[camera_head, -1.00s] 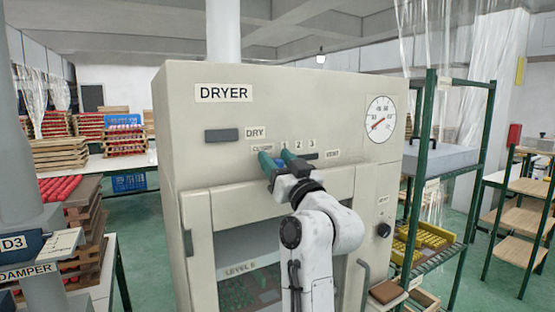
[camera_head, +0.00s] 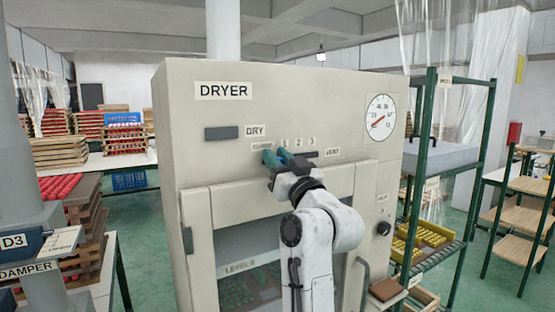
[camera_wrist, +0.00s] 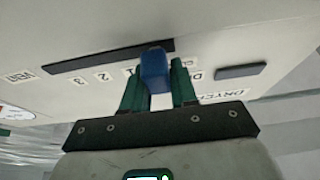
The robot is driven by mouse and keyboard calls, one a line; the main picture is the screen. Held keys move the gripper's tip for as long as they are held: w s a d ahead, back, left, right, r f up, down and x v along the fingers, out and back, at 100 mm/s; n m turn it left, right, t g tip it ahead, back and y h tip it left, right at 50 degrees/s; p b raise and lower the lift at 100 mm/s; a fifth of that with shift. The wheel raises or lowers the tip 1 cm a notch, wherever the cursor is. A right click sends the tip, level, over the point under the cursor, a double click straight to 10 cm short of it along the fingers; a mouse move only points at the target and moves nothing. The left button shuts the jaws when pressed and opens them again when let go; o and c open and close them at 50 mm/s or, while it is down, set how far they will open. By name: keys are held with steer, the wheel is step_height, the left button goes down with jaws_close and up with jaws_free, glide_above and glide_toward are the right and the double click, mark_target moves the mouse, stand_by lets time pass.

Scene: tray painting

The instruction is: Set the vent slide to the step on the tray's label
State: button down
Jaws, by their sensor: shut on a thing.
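The vent slide is a blue knob (camera_wrist: 154,72) in a dark slot (camera_wrist: 100,57) on the dryer's front. My gripper (camera_wrist: 160,80) is shut on the knob, one green finger on each side. In the head view my gripper (camera_head: 275,158) is at the slot's left part, below the step marks "CLOSED", 1, 2 and 3, and the fingers mostly hide the knob. The knob is near the "CLOSED" and 1 marks; I cannot tell its exact step. A tray with green pieces (camera_head: 250,289) shows behind the dryer's opening; the label (camera_head: 240,267) above it is too blurred to read surely.
The dryer (camera_head: 330,100) has a dial (camera_head: 380,117) at upper right and a dark plate (camera_head: 221,134) by "DRY". A green-posted shelf (camera_head: 425,150) stands close on the right. A "D3" sign (camera_head: 14,241) and a "DAMPER" sign (camera_head: 28,270) are at left.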

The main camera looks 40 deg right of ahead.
mark_target(299, 146)
steer(key=d, duration=0.2)
steer(key=s+d, duration=0.1)
steer(key=d, duration=0.2)
steer(key=s+d+b, duration=0.1)
steer(key=d, duration=0.1)
steer(key=shift+s+d, duration=0.1)
steer(key=shift+d, duration=0.25)
steer(key=c, duration=1)
jaws_free()
steer(key=shift+o, duration=0.2)
steer(key=b+v, duration=0.3)
steer(key=v, duration=0.7)
steer(key=shift+s, duration=0.35)
steer(key=shift+f, duration=0.15)
